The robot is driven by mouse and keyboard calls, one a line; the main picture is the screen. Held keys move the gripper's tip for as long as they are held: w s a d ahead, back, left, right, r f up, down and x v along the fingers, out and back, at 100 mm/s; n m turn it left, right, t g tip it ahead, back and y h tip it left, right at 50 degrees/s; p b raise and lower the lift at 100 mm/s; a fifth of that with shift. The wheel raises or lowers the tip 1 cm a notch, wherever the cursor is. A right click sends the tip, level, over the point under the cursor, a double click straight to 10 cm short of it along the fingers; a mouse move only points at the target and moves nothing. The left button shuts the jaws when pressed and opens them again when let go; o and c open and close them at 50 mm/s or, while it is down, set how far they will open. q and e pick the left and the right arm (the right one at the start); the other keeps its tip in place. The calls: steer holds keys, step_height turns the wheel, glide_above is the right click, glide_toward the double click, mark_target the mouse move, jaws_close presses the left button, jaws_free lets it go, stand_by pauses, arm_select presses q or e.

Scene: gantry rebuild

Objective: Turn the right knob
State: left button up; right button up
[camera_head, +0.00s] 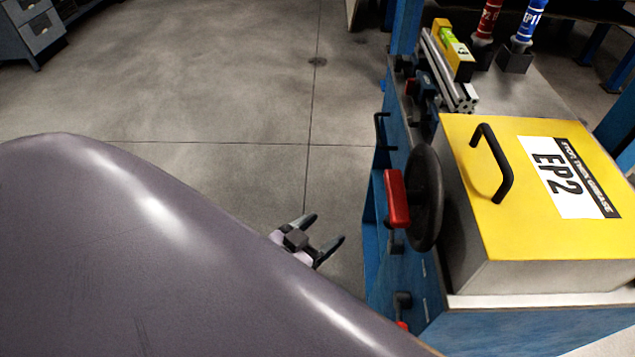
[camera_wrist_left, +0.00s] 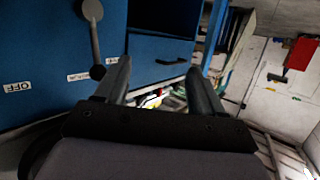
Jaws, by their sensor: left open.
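My left gripper (camera_head: 326,229) is open and empty, out over the floor to the left of the blue cabinet (camera_head: 376,240). Its two fingers also show spread apart in the left wrist view (camera_wrist_left: 157,70). In the head view a black knob (camera_head: 402,302) with a red part below is low on the cabinet. I cannot tell which knob is the right one. My right gripper is not in view.
A yellow-topped EP2 box (camera_head: 475,240), a spirit level (camera_head: 454,50) and red and blue bottles (camera_head: 529,22) are on top. The floor (camera_head: 230,100) left of the cabinet is clear.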

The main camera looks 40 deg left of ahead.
arm_select(q)
steer(key=shift+s+d+f+g, duration=0.3)
steer(key=shift+s+f+g, duration=0.2)
steer(key=shift+s, duration=0.25)
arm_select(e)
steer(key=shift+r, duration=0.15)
arm_select(q)
steer(key=s+d+f+g, duration=0.2)
steer(key=s+f, duration=0.1)
steer(key=s, duration=0.3)
steer(key=s+d+f+g, duration=0.1)
steer(key=s, duration=0.1)
steer(key=shift+f+m+h, duration=0.2)
steer(key=shift+m+h, duration=0.1)
steer(key=shift+m, duration=0.1)
steer(key=c, duration=0.5)
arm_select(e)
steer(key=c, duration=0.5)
arm_select(q)
steer(key=shift+w, duration=0.1)
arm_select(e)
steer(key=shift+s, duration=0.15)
